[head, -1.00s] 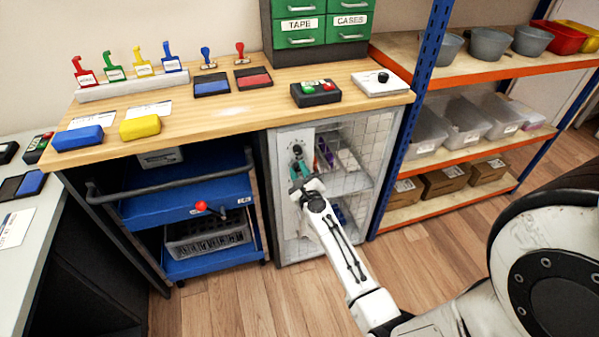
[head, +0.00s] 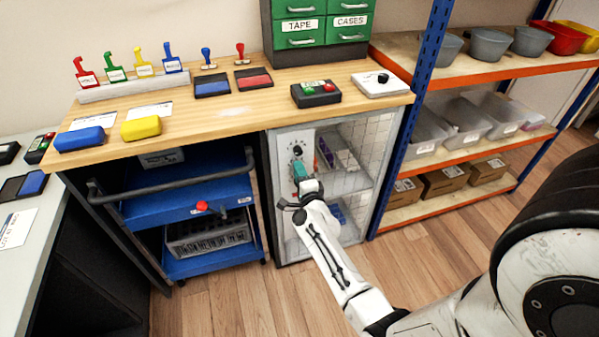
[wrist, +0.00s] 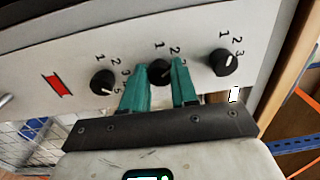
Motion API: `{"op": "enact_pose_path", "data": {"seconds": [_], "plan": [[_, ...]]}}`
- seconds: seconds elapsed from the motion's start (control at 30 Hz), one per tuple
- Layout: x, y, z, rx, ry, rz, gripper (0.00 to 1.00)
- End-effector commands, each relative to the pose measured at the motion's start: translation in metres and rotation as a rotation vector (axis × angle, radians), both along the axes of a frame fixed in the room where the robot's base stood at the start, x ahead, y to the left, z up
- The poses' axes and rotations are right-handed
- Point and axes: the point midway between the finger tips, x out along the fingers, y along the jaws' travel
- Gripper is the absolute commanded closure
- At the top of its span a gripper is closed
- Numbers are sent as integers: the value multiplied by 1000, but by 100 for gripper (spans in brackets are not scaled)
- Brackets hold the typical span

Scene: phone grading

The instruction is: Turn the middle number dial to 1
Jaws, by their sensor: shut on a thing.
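The middle number dial (wrist: 159,71) is a black round knob on a pale grey panel, with the numbers 1 and 2 showing above it. My gripper (wrist: 160,78) has its green fingers on either side of this dial and is shut on it. The fingers hide part of the dial's scale, and I cannot tell clearly where its pointer stands. In the head view my gripper (head: 300,170) is at the narrow panel (head: 283,150) on the cabinet front, hiding the middle dial.
In the wrist view, one black dial (wrist: 102,83) sits left of the gripped one and another (wrist: 223,62) right of it, both close to the fingers. A red mark (wrist: 53,85) is on the panel. A wire-sided cabinet (head: 350,180) is beside the panel, under the wooden bench (head: 235,115).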

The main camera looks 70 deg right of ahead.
Motion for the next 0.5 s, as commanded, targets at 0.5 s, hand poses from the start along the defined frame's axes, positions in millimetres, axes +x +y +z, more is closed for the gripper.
{"op": "enact_pose_path", "data": {"seconds": [0.5], "plan": [[0, 1, -1, -310, 367, 3, 100]]}}
